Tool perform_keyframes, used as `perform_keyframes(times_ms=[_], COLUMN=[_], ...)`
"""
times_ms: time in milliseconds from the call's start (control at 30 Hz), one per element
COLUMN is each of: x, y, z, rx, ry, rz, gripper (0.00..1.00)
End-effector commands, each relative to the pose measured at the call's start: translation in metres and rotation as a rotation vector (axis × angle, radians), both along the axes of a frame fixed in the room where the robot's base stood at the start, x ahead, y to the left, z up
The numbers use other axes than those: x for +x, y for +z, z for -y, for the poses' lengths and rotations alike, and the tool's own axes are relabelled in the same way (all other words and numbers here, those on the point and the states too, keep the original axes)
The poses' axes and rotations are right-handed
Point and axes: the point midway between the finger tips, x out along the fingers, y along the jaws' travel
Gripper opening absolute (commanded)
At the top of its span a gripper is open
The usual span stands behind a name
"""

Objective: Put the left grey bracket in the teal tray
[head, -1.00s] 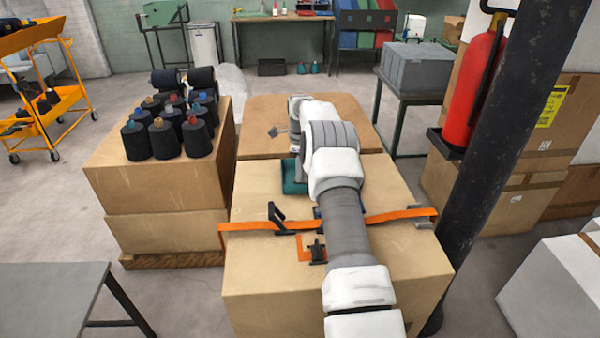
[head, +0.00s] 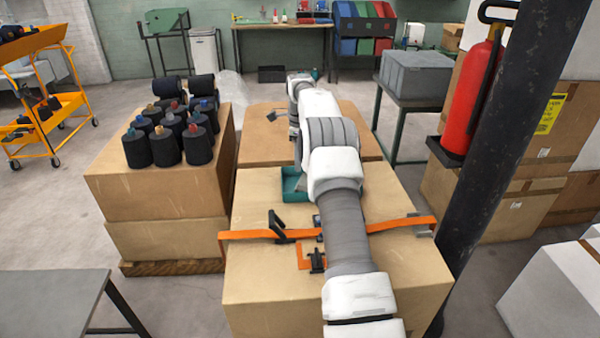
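The teal tray (head: 291,196) sits on the near cardboard box, just left of my arm, which hides its right part. A small greyish patch shows inside the tray, too covered to name surely. A small grey-brown piece (head: 271,116), perhaps a bracket, lies on the far cardboard box, left of my arm's end. My gripper (head: 293,130) is at the far end of the arm, over the far box beyond the tray. Only a dark sliver of it shows, so its fingers and anything between them are hidden.
An orange strap (head: 255,234) with black buckles crosses the near box (head: 270,290). Black cones (head: 165,147) stand on a box stack at left. A dark post (head: 500,150) with a red extinguisher (head: 470,95) rises at right. The near box's front left is clear.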

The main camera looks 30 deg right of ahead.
Motion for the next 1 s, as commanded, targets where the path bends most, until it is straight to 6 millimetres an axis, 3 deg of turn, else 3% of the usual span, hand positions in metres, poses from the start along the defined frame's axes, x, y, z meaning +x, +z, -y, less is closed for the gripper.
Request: perform_keyframes(times_ms=[100, 333, 467, 767, 1000], x=[0.0, 0.0, -0.002, -0.027, -0.064], y=[0.023, 0.043, 0.064, 0.142, 0.193], z=[0.0, -0.002, -0.012, -0.06, -0.1], rx=[0.0, -0.001, -0.009, -0.051, -0.097], ry=[0.0, 0.011, 0.085, 0.433, 0.721], rz=[0.001, 0.003, 0.017, 0.077, 0.12], gripper=[0.38, 0.38, 0.38, 0.38, 0.38])
